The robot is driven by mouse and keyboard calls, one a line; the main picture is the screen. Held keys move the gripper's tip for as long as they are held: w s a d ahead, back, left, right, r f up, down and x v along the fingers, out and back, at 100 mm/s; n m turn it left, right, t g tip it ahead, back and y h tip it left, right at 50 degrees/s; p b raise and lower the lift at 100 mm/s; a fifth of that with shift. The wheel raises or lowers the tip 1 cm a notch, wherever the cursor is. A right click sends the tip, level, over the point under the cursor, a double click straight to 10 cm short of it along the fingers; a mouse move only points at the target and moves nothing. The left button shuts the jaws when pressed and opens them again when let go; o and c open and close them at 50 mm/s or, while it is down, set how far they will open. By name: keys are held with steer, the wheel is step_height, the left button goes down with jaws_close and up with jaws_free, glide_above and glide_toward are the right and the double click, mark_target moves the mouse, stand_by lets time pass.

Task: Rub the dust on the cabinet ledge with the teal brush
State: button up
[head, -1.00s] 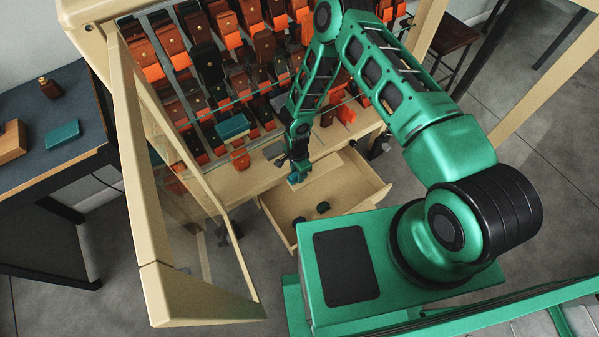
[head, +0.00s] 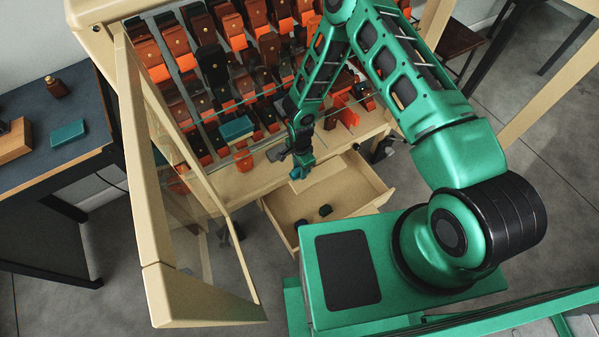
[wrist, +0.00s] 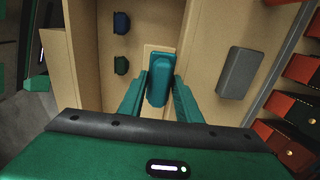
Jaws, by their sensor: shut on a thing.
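My gripper (wrist: 160,95) is shut on the teal brush (wrist: 158,78), which lies between its teal fingers in the wrist view. In the head view the gripper (head: 302,163) hangs over the front of the cabinet ledge (head: 240,188), just above the open drawer, with the brush (head: 298,174) low beneath it. I cannot tell whether this is the dust, or whether the brush touches the surface.
The open drawer (head: 283,205) holds a blue item (wrist: 121,22) and a green item (wrist: 121,66). A grey block (wrist: 239,72) lies on the ledge right of the brush. Rows of brown and orange pieces (head: 212,65) stand behind. A glass door (head: 175,150) stands open at left.

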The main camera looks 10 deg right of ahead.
steer(key=shift+r, duration=0.25)
